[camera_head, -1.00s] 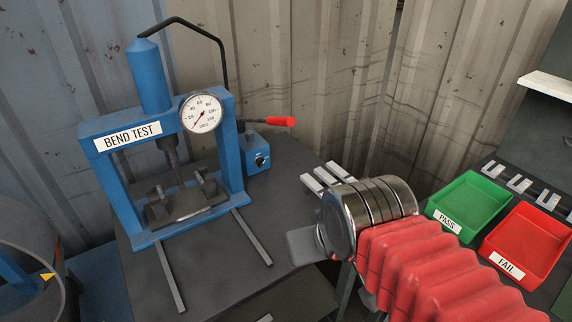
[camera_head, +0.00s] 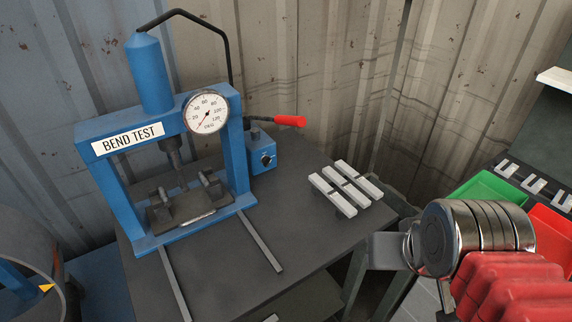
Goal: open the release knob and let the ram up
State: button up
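The blue press (camera_head: 240,150) labelled BEND TEST stands on the dark bench. Its ram (camera_head: 174,153) hangs from the crossbeam above the dark supports (camera_head: 163,208); any contact below it is too small to tell. The release knob (camera_head: 267,160) is a small black knob on the front of the blue pump block (camera_head: 261,145), right of the press. The pump lever has a red grip (camera_head: 289,121).
Several pale metal bars (camera_head: 345,185) lie on the bench right of the pump. A green tray (camera_head: 486,188) and a red tray (camera_head: 552,232) stand at right, partly behind my arm. The bench (camera_head: 300,195) is clear between the pump and the bars. A corrugated wall stands close behind.

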aim_at(266, 160)
jog(key=z, duration=0.1)
jog(key=k, duration=1.25)
jog(key=u, duration=1.65)
jog(key=i, duration=1)
jog(key=u, duration=0.1)
